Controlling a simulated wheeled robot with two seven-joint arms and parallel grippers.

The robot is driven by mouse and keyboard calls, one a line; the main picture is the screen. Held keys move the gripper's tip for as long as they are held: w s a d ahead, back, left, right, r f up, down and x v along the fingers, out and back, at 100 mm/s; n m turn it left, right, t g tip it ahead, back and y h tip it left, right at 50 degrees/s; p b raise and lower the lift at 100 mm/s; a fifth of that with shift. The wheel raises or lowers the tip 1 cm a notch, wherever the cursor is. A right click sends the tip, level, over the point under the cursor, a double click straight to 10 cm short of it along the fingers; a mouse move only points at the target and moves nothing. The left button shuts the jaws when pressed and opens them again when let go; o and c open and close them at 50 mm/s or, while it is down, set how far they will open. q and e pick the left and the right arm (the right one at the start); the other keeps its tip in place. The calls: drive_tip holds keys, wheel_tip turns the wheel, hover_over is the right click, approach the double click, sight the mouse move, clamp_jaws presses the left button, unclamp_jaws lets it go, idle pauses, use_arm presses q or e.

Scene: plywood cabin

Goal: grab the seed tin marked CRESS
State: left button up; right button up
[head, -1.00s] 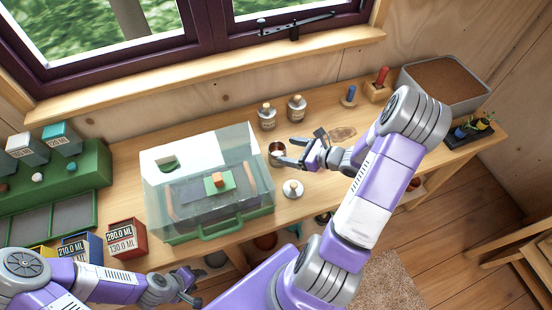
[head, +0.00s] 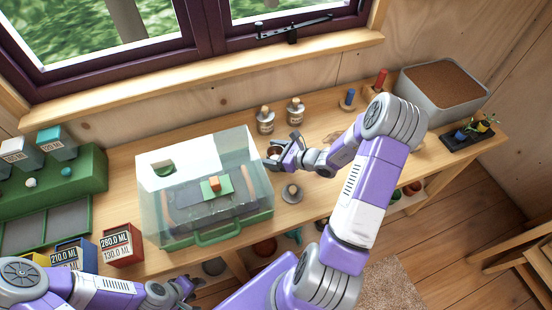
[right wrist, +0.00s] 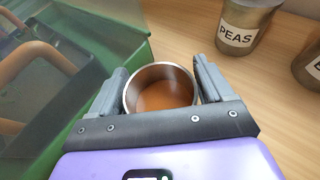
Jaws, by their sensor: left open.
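A small open metal tin (head: 274,152) with a brown inside stands on the bench, just right of the clear case. It also shows in the right wrist view (right wrist: 161,92). Its label is hidden, so I cannot read its name. My right gripper (head: 282,153) is open around it, one finger on each side, close to its wall. A stoppered tin marked PEAS (right wrist: 244,24) stands beyond it. Another labelled tin (right wrist: 310,66) is cut off at the right edge. In the head view, two stoppered tins (head: 265,121) (head: 295,111) stand behind. My left gripper (head: 188,289) is open and empty, low at the front.
The clear case (head: 205,188) with a green base stands close left of the open tin. A round knobbed piece (head: 291,193) lies in front. Boxes with ML labels (head: 122,243) stand at left. A soil-filled grey planter (head: 443,88) and a seedling tray (head: 467,135) are at right.

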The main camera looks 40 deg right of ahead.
drive_tip(key=c, duration=0.7)
drive_tip(key=shift+c, duration=0.4)
drive_tip(key=shift+r, duration=0.15)
